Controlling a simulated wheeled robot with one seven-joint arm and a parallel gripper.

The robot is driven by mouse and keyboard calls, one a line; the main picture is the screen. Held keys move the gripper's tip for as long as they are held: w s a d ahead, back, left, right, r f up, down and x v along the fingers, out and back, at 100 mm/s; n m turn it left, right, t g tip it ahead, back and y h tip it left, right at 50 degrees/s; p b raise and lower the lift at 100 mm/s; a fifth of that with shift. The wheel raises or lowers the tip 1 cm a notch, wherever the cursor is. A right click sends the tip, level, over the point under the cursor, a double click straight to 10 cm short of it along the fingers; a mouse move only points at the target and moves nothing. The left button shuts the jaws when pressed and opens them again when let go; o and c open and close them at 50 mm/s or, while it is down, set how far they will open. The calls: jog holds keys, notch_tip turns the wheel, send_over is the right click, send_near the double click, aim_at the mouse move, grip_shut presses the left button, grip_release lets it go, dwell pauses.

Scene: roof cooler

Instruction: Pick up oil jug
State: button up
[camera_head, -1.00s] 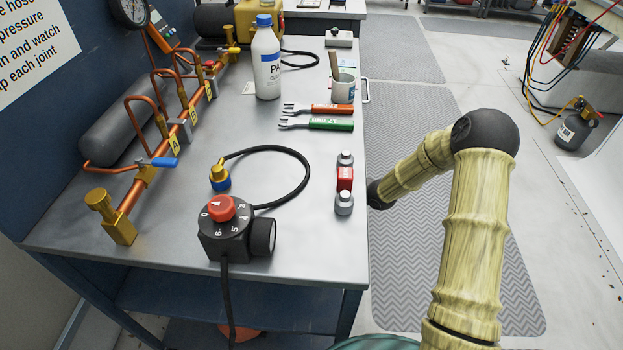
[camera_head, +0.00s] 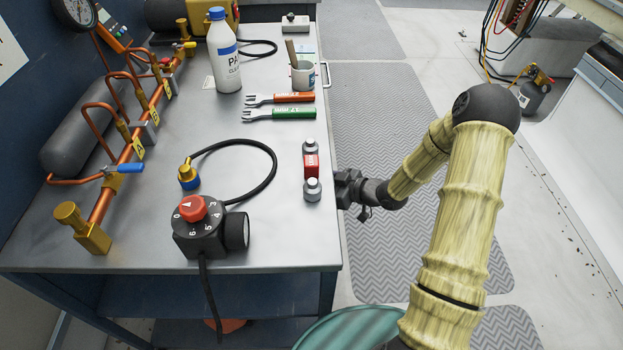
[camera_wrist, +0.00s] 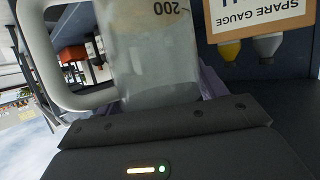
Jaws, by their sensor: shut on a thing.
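The oil jug (camera_wrist: 150,50) fills the middle of the wrist view. It is clear and greyish, with a "200" mark that reads upside down and a pale handle (camera_wrist: 85,100) at the left. My gripper (camera_wrist: 165,98) is shut on the jug; its dark body covers the lower part of this view and hides the lower part of the picture around the jug. In the head view the dark end of my arm (camera_head: 352,190) is at the right edge of the metal table. The fingers and the jug do not show there.
A "SPARE GAUGE" label (camera_wrist: 262,15) is close beside the jug. Grey mat (camera_head: 420,255) lies right.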

jog(key=shift+s+d+p, duration=0.2)
jog(key=shift+s+d, duration=0.4)
jog(key=shift+d, duration=0.25)
jog(key=shift+s+d+p, duration=0.15)
jog(key=shift+s+d, duration=0.4)
jog(key=shift+d, duration=0.25)
jog(key=shift+w, duration=0.1)
